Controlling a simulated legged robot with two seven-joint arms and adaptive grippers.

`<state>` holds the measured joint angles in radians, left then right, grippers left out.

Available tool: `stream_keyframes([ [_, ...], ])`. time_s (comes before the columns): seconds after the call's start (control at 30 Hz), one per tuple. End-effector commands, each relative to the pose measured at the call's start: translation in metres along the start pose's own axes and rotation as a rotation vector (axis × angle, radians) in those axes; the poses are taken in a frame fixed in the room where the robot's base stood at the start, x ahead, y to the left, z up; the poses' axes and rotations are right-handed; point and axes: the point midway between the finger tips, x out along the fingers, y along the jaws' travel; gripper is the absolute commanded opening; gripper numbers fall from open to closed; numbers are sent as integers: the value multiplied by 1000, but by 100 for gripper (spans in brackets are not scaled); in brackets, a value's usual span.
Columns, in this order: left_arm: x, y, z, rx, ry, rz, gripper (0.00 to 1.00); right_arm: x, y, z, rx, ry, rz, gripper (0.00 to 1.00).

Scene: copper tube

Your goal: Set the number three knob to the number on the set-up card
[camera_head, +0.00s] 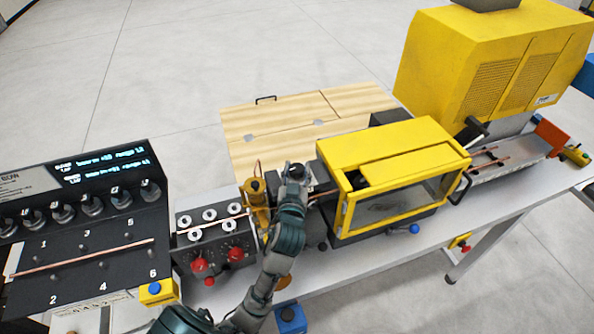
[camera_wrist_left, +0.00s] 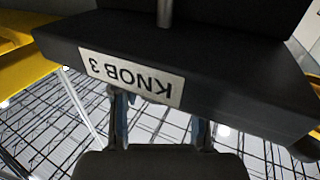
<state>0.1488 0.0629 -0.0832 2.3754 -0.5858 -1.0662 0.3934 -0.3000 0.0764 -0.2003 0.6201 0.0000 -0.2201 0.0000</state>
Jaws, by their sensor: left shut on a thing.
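A dark block (camera_wrist_left: 230,75) with a white label reading "KNOB 3" (camera_wrist_left: 130,78), upside down, fills the upper part of the left wrist view. My left gripper (camera_wrist_left: 160,108) has its two fingers at the block's lower edge, spaced apart, shut on what I take to be the knob; the block hides the knob and the fingertips. In the head view my left gripper (camera_head: 296,170) is between the yellow brass-coloured fixture and the yellow guarded machine (camera_head: 400,170). No knob scale can be read. I cannot pick out the set-up card. My right gripper is not in view.
A black panel (camera_head: 115,245) numbered 1 to 6 holds a copper tube (camera_head: 85,258) at the left, below a display (camera_head: 110,160) too small to read. A roller unit (camera_head: 212,240) with red knobs stands beside my left arm. A yellow machine (camera_head: 490,65) stands at the back right.

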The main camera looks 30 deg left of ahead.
Motion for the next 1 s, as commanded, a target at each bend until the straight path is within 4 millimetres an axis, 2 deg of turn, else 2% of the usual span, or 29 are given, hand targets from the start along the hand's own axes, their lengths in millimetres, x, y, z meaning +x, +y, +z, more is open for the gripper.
stream_keyframes([
  [0.03, 0, 1, 7, 3, -19, 1, 8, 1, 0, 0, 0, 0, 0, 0],
  [0.23, 1, 1, 8, 3, -20, 0, 9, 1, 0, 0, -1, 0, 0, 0],
  [0.27, 1, 1, 8, 3, -21, 0, 48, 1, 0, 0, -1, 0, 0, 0],
  [0.33, 1, 1, 7, 2, -18, 0, 66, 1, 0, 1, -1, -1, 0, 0],
  [0.37, 1, 1, 7, 2, -17, 0, 69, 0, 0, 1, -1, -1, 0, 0],
  [0.63, 0, 0, 3, 1, -8, -1, 69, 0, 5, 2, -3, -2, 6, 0],
  [0.73, 0, 0, -4, -2, -4, -1, 69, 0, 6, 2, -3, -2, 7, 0],
  [0.87, 1, 1, -25, -4, -3, -1, 69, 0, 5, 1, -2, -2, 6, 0],
  [1.0, 2, 1, -55, -5, -3, -1, 69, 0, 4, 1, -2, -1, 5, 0],
])
